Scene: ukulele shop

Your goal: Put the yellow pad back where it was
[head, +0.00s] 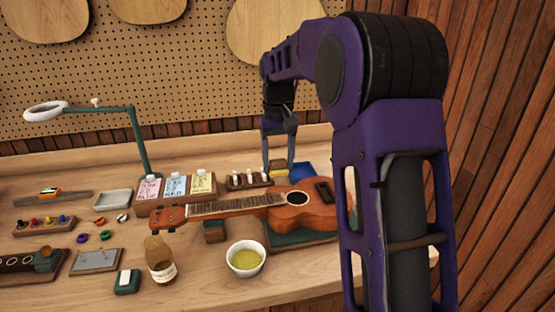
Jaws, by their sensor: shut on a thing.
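My gripper (279,162) points down at the back right of the bench, behind the ukulele (283,211). A flat blue thing (301,172) lies just right of the pad. Whether the pad touches the bench or hangs a little above it I cannot tell. The ukulele's body rests on a green mat (305,238), with its neck on a small dark block (214,231).
Left of my gripper stands a wooden rack (249,180) with white-topped pieces, then labelled cards (176,186). A bowl of yellow liquid (246,259) and an amber bottle (160,259) stand in front. A lamp (137,135) rises at the left. My arm hides the bench's right end.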

